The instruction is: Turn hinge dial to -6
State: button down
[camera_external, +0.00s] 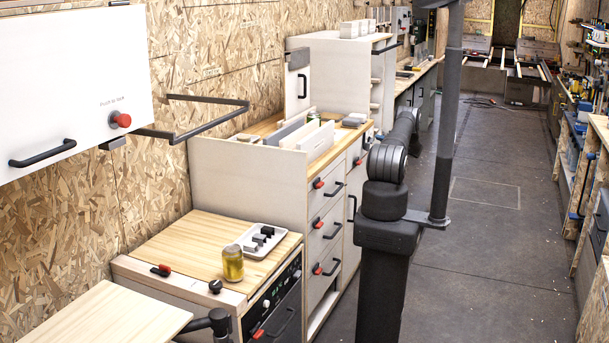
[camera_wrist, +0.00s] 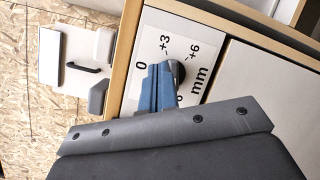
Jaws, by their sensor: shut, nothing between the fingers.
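In the wrist view, a dark round dial (camera_wrist: 178,72) sits on a white scale plate (camera_wrist: 208,58) marked 0, +3, +6 and mm. The plate appears turned sideways, and its lower marks are covered by my gripper. My gripper (camera_wrist: 158,80) has blue fingers, which are shut with nothing between them. Their tips are next to the dial and overlap part of it in the picture; I cannot tell whether they touch it. The dial's pointer setting is not readable. In the external view my arm reaches toward the far cabinets, and the dial and gripper are hidden.
The wrist view shows a wooden edge (camera_wrist: 122,55) beside the plate and a white panel with a black handle (camera_wrist: 88,69). In the external view, a wooden counter (camera_external: 190,235) holds a yellow jar (camera_external: 233,264) and a white tray (camera_external: 283,236). The floor (camera_external: 480,250) at right is clear.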

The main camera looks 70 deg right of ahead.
jog(key=s+a+n+y, duration=0.1)
jog(key=s+a+n, duration=0.1)
jog(key=n, duration=1.3)
jog(key=s+a+n+y, duration=0.1)
jog(key=s+a+n, duration=0.1)
jog(key=n, duration=1.4)
jog(key=shift+s+f, duration=0.3)
jog(key=shift+s, duration=0.1)
jog(key=shift+w, duration=3.35)
jog(key=shift+d+f, duration=0.2)
jog(key=shift+d, duration=0.4)
